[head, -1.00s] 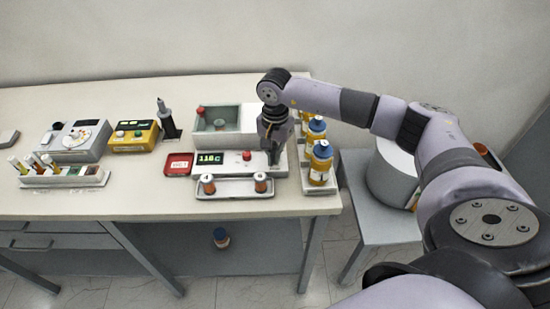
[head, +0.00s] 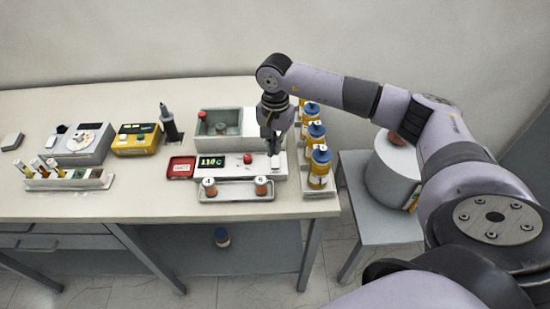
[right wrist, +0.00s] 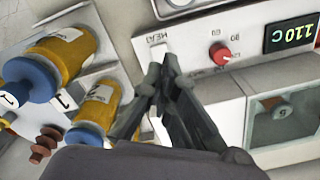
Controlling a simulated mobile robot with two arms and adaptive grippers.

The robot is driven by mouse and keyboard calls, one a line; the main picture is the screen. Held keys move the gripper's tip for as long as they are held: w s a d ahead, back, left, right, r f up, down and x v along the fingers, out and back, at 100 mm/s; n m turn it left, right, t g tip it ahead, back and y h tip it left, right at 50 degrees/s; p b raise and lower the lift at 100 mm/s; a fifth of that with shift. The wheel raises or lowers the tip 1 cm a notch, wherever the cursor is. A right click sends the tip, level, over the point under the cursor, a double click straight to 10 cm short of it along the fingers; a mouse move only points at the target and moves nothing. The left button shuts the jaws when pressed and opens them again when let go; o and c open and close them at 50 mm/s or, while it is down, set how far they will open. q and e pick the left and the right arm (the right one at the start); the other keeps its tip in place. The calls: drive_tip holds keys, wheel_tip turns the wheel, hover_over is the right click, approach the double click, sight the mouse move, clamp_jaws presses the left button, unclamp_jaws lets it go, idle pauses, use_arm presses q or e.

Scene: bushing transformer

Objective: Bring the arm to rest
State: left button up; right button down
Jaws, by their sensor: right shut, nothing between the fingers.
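My right gripper (head: 272,150) is over the right end of the white heater unit (head: 235,172), with its fingers pointing down. In the right wrist view its fingertips (right wrist: 164,72) are together with nothing between them. They are close to a small white switch (right wrist: 158,52) beside the HEAT label; I cannot tell whether they touch it. The unit has a red knob (right wrist: 220,54) and a green display (right wrist: 290,36) that reads 110 C. My right arm (head: 330,88) reaches in from the right, bent at the elbow. My left gripper is not in view.
Blue-capped yellow bottles (head: 319,166) stand in a rack just right of the gripper. A tray with two small jars (head: 235,195) lies in front of the unit. A grey open bin (head: 219,122) is behind. A white drum (head: 392,174) stands on the side table.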

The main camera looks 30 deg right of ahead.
drive_tip(key=shift+r, duration=0.75)
